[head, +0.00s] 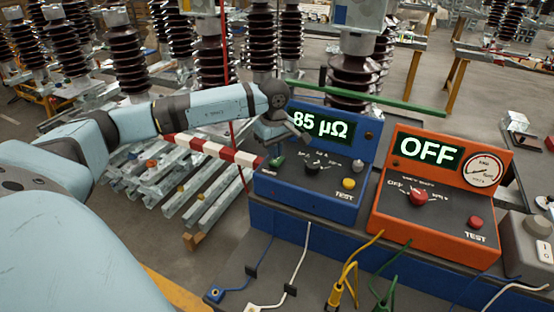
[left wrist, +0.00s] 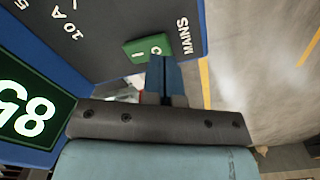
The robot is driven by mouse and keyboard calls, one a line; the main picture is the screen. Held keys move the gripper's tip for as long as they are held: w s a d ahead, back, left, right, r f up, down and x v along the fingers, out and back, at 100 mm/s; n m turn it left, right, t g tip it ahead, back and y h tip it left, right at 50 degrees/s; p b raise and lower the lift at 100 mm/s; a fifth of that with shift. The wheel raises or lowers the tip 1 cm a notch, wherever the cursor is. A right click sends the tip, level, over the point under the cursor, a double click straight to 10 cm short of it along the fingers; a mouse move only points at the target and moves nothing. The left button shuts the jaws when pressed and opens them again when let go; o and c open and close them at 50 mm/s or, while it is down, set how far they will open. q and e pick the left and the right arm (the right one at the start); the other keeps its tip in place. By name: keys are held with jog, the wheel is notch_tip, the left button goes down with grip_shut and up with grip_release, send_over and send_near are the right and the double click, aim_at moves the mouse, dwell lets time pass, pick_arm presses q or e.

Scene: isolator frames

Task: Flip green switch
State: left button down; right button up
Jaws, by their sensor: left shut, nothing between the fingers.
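The green switch (head: 277,161) is a small rocker at the left end of the dark sloped panel on the blue tester (head: 291,192). In the left wrist view the green switch (left wrist: 141,47) shows I and O marks, beside the word MAINS. The tester's display reads 85 µΩ. My left gripper (head: 273,143) is just above and behind the switch in the head view. In the left wrist view its shut, empty fingers (left wrist: 163,68) point at the switch's O end. I cannot tell whether they touch it. My right gripper is not in view.
Right of the switch are a black knob (head: 312,168) and a yellow button (head: 348,184). An orange tester (head: 445,175) reading OFF stands to the right. Cables (head: 345,275) lie in front. A red-and-white bar (head: 215,150) and a green bar (head: 395,98) run behind.

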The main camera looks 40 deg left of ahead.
aim_at(275, 162)
pick_arm(q)
jog(key=shift+f+b, duration=1)
jog(key=shift+f, duration=0.35)
dwell(0.4)
jog(key=shift+r+p, duration=0.5)
jog(key=shift+r, duration=0.35)
jog(key=shift+r+p, duration=1.25)
jog(key=shift+r, duration=1.45)
jog(key=shift+f, duration=0.1)
